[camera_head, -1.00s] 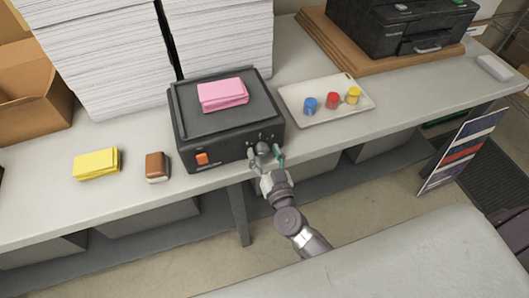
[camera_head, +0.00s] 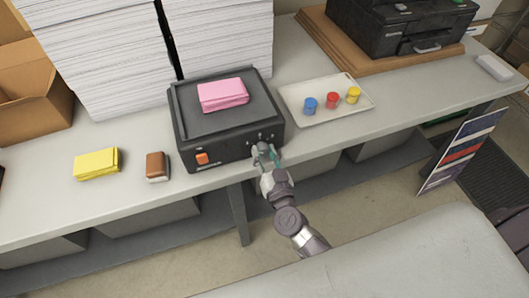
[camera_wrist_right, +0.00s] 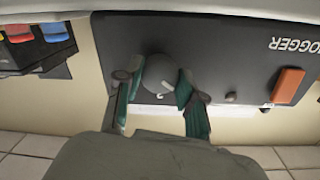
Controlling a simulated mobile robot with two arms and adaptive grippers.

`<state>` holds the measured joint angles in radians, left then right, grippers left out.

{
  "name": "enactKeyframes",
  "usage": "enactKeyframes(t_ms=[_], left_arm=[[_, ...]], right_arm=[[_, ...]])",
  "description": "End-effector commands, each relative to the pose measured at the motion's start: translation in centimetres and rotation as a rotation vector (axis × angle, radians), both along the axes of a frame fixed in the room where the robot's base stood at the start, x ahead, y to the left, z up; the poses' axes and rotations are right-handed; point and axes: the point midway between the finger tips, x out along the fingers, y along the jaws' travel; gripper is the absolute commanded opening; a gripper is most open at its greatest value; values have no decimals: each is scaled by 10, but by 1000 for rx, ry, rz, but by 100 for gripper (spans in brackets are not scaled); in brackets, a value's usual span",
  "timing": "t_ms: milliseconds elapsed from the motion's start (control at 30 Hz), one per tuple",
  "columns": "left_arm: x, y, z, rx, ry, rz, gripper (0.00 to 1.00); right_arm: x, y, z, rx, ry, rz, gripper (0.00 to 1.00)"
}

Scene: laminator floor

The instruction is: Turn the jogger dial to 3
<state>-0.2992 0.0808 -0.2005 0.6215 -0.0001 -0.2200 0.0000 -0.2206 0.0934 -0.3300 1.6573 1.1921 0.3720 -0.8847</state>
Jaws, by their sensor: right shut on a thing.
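The jogger (camera_head: 225,118) is a black box on the grey table, with a stack of pink paper (camera_head: 222,95) on its top. Its front has an orange switch (camera_head: 202,159) and a round grey dial. My right gripper (camera_head: 266,155) is at the front face, over the dial. In the right wrist view the dial (camera_wrist_right: 160,72) sits between the two green-padded fingers (camera_wrist_right: 155,95), which are shut on it. The dial's marks are mostly hidden, so I cannot tell its setting. My left gripper is not in view.
A tray (camera_head: 290,92) with blue, red and yellow small items stands right of the jogger. A yellow paper stack (camera_head: 96,163) and a brown-and-white block (camera_head: 156,166) lie to the left. Tall white paper stacks (camera_head: 105,60) stand behind. A printer (camera_head: 405,25) is at the back right.

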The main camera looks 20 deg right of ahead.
Motion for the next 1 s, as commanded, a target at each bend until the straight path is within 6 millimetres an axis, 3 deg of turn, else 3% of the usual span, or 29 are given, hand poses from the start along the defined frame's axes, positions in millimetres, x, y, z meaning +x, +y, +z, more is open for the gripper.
enactKeyframes(t_ms=[433, 1000], left_arm=[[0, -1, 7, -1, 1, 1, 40], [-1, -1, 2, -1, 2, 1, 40]], right_arm=[[0, -1, 0, 391, 16, -1, 4], [0, -1, -2, 933, 33, -1, 4]])
